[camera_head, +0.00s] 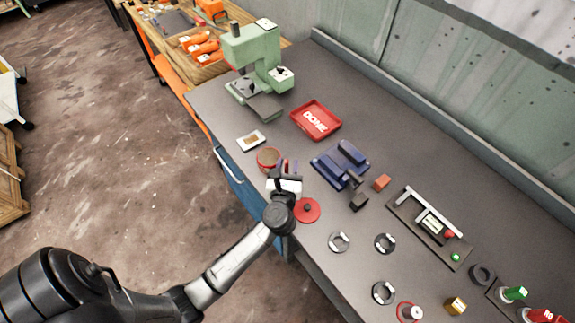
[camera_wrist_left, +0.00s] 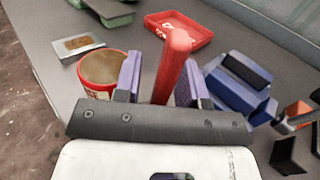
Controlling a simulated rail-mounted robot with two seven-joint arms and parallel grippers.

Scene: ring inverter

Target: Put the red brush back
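The red brush (camera_wrist_left: 176,65) shows in the left wrist view as a thick red handle with a rounded end, leaning a little right. It stands between the two purple finger pads of my left gripper (camera_wrist_left: 162,80). The pads are apart, with a gap on the handle's left side. The brush's lower part is hidden behind the gripper's dark bar. In the head view my left gripper (camera_head: 287,168) is low over the bench front, just right of a red-rimmed pot (camera_head: 268,153) with brown content. The pot also shows in the wrist view (camera_wrist_left: 90,91). My right gripper is out of view.
A red disc (camera_head: 313,213) lies beside my left wrist. A blue holder (camera_head: 329,170) with a dark tool is to the right. A red DONE tray (camera_head: 328,129) and a green press (camera_head: 262,75) stand behind. Rings and a fixture occupy the right bench.

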